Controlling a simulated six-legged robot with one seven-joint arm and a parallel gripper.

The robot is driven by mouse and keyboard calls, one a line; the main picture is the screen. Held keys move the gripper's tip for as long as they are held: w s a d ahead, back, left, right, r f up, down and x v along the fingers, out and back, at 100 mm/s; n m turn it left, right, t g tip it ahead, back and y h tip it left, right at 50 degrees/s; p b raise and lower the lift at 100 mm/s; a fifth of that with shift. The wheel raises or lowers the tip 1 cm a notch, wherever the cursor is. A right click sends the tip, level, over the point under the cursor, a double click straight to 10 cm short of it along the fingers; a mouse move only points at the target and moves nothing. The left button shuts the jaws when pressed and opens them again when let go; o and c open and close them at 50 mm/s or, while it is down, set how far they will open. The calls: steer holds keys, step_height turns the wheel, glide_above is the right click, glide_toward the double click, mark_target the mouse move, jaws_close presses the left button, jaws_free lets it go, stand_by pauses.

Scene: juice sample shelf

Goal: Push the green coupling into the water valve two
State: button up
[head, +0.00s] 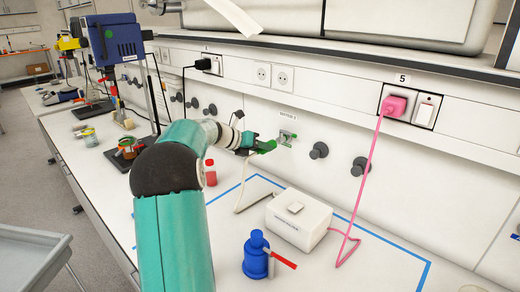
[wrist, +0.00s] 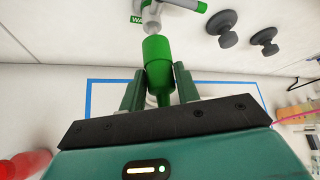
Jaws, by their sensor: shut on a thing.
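The green coupling (head: 267,146) is held out toward the wall in the head view. In the wrist view the coupling (wrist: 158,58) sits between the two fingers of my gripper (wrist: 159,80), which is shut on it. In the head view my gripper (head: 250,143) is just left of the wall valve. The water valve (head: 287,137) has a grey body and green parts. In the wrist view the valve's pale nozzle (wrist: 151,20) is right at the coupling's far end, roughly in line. I cannot tell whether they touch. A pale hose (head: 238,196) runs from near my gripper down to the bench.
A red-filled bottle (head: 210,172) stands behind my arm. Dark knobs (head: 319,150) project from the wall right of the valve. A pink cable (head: 371,175) hangs farther right.

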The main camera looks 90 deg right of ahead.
steer(key=shift+s+d, duration=0.75)
steer(key=shift+d, duration=0.15)
stand_by(0.8)
steer(key=o, duration=1.2)
steer(key=shift+o, duration=0.2)
steer(key=shift+w, duration=0.1)
steer(key=v, duration=1.3)
steer(key=shift+w+a+r, duration=0.2)
steer(key=shift+w, duration=0.05)
